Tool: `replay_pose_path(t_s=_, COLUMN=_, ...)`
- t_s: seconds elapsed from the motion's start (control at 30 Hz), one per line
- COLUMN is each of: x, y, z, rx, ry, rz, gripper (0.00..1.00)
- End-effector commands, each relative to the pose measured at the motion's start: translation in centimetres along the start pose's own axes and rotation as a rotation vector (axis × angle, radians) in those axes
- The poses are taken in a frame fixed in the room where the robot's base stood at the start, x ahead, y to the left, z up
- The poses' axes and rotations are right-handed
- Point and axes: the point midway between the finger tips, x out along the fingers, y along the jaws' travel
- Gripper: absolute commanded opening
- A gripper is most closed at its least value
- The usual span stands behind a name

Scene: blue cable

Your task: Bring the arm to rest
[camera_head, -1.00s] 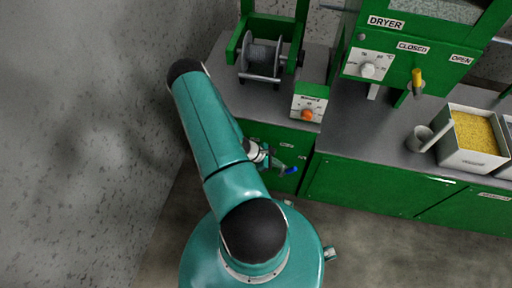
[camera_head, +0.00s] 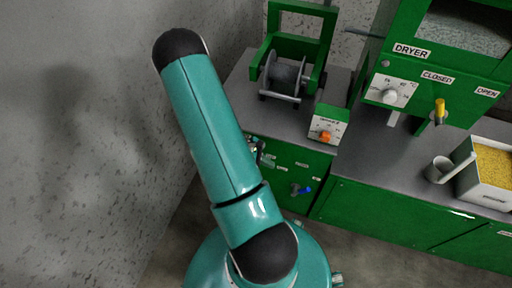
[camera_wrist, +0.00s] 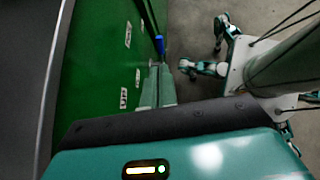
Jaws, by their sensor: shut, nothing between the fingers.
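My arm (camera_head: 207,120) is teal with black joints and stands raised across the left of the head view. My gripper (camera_wrist: 157,68) shows in the wrist view as two teal fingers side by side, shut and empty. It is close to the green cabinet front (camera_wrist: 95,70), beside a blue handle (camera_wrist: 160,44) on that front. In the head view the gripper is mostly hidden behind the arm, with a small part showing at its right edge. The blue handle (camera_head: 305,190) there sits lower right of that part, apart from it.
A cable reel (camera_head: 283,76) in a green stand and a control box (camera_head: 327,125) with an orange knob sit on the grey counter. A dryer (camera_head: 437,95) with a yellow handle, a grey cup (camera_head: 438,171) and a bin of yellow granules (camera_head: 490,185) stand right. A wall is left.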

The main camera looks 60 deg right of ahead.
Motion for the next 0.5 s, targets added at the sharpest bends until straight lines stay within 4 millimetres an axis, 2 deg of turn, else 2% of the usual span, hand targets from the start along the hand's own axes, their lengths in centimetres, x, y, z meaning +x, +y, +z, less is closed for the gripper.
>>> replay_pose_path(t_s=0.33, x=-0.6, y=0.1, z=0.0, rx=0.008, ry=0.008, rz=0.005, gripper=0.00)
replay_pose_path(t_s=0.43, x=-2.8, y=0.4, z=0.0, rx=0.041, ry=0.037, rz=0.019, gripper=0.00)
replay_pose_path(t_s=0.5, x=-5.2, y=0.5, z=0.1, rx=0.079, ry=0.073, rz=0.034, gripper=0.00)
